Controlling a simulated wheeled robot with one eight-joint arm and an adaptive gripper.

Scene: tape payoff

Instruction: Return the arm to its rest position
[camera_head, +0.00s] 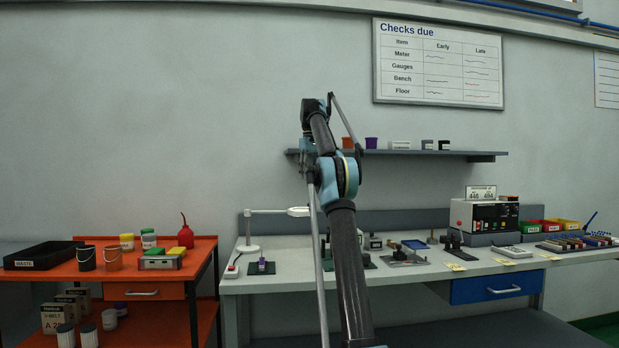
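My arm (350,265) rises from the bottom centre, in front of the grey bench. Its blue and black elbow joint (338,180) is above the bench top, and a dark upper link continues to a dark joint (314,113) against the wall, higher than the shelf. Thin rods run beside the links. The arm hides part of the middle of the bench.
The grey bench (400,272) holds small fixtures, a lamp (249,228), an instrument (483,218) and coloured bins (562,225). A wall shelf (430,154) with small items is behind my arm. An orange workbench (205,247) at left holds a black tray (42,255) and cups.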

